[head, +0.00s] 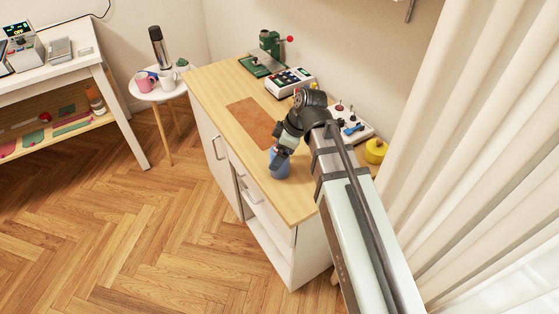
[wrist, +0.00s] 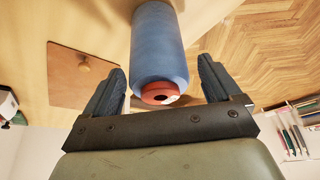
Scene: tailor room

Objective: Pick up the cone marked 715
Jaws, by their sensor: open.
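A blue thread cone (head: 279,165) stands near the front edge of the wooden cabinet top (head: 300,208). In the wrist view the blue cone (wrist: 159,50) lies between the two fingers, with its reddish core end toward the palm. A pale mark shows at that end, but I cannot read a number. My gripper (head: 283,152) is at the cone in the head view, partly covering it. In the wrist view my gripper (wrist: 162,88) is open, with visible gaps between each finger and the cone.
A brown leather mat (head: 252,120) lies on the cabinet top behind the cone. A green press (head: 268,54), a white device with buttons (head: 290,81), a tray of small parts (head: 350,125) and a yellow object (head: 375,151) stand along the back. Curtains hang at right.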

